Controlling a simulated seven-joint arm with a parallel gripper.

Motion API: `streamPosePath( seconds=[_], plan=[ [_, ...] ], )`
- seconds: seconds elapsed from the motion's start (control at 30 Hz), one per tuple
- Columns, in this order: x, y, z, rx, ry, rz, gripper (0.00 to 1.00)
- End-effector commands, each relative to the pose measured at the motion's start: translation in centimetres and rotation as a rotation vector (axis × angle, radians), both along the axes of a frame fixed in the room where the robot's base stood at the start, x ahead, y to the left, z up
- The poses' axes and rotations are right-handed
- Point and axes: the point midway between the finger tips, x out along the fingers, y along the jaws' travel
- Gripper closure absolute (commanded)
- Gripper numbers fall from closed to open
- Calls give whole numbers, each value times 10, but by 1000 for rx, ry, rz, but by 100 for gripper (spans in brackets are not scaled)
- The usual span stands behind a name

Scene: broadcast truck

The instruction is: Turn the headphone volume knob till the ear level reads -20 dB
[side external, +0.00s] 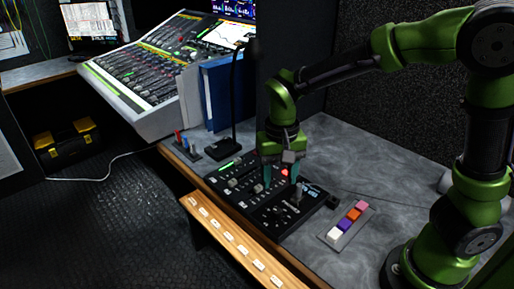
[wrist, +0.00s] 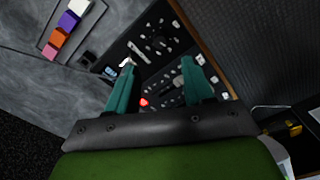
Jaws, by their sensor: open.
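A black control panel (side external: 248,205) with several knobs, buttons and small lights lies on the grey desk. It also shows in the wrist view (wrist: 150,75). My gripper (side external: 282,181) points down over the right part of the panel, its teal fingers apart. In the wrist view my gripper (wrist: 160,66) is open with nothing held between its fingers. A red light (side external: 284,172) glows near the fingers; the wrist view shows it between them (wrist: 144,102). Grey knobs (side external: 258,188) sit left of the gripper. I cannot tell which is the headphone volume knob, and the ear level is unreadable.
A strip of coloured blocks (side external: 347,222) lies right of the panel. A wooden ledge with labels (side external: 228,238) runs along the front. A gooseneck microphone (side external: 235,100), blue binders (side external: 222,95) and a mixing console (side external: 150,75) stand behind.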

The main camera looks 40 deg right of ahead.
Motion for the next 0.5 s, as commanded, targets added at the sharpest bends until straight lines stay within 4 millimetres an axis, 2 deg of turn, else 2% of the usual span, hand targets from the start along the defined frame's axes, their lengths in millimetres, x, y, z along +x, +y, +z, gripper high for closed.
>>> streamPosePath(
  seconds=[0.1,0.3,0.5],
  plan=[
    [-1,-1,-28,-4,5,-3,48],
    [-1,-1,-69,-3,4,-1,48],
    [0,-1,-94,-1,2,-1,48]
  ],
)
